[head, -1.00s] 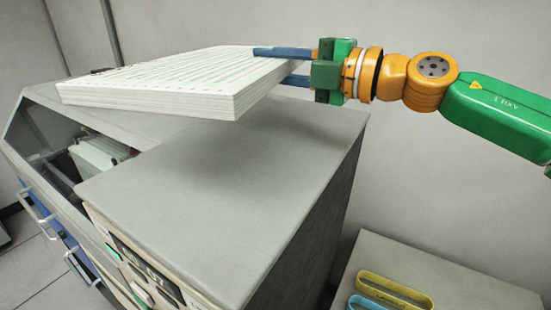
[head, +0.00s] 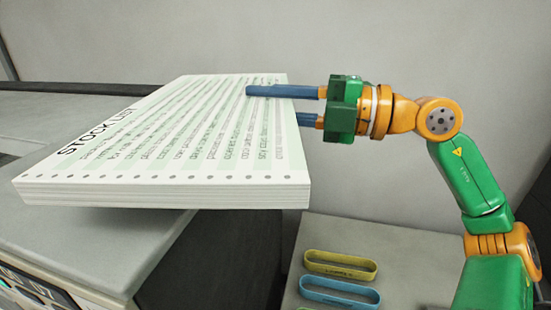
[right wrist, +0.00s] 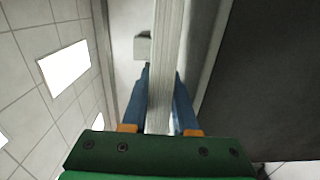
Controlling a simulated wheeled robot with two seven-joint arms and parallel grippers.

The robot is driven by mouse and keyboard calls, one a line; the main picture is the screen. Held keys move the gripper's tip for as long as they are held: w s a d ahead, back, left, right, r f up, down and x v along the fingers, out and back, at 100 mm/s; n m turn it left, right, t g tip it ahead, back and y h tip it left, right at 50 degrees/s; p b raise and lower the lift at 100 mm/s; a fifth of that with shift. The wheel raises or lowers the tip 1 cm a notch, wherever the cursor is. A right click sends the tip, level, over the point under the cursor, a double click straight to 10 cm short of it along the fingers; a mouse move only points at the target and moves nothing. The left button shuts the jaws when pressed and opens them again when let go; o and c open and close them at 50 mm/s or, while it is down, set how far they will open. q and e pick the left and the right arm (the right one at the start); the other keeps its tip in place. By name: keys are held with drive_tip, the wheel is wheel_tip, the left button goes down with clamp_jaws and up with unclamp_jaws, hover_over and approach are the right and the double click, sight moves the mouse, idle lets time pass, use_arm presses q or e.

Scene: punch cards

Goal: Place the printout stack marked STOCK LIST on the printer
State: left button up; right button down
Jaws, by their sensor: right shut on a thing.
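The printout stack (head: 190,135) is a thick white pad with pale green bands, marked STOCK LIST at its left end. My right gripper (head: 275,104) is shut on its right edge, one blue finger above and one below. The stack is roughly level, held above the grey top of a cabinet-like machine (head: 105,240), apparently the printer, and reaches past that top's right edge. A shadow lies under it. In the right wrist view the stack's edge (right wrist: 165,60) runs between the fingers. The stack hides part of the top. My left gripper is not in view.
A lower grey surface (head: 420,250) stands to the right, with a yellow band (head: 340,265), a blue band (head: 340,291) and part of a green one on it. A control panel (head: 35,290) is on the machine's front. A plain wall is behind.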

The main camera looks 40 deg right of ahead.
drive_tip(key=shift+s+d+f, duration=0.25)
drive_tip(key=shift+f, duration=0.2)
wheel_tip(320, 180, down, 3)
drive_tip(key=shift+s+d+f+b, duration=0.1)
drive_tip(key=shift+s+d+b, duration=0.05)
drive_tip(key=shift+b, duration=0.65)
drive_tip(key=shift+s+f, duration=0.1)
drive_tip(key=shift+f, duration=0.05)
drive_tip(key=c, duration=0.7)
unclamp_jaws()
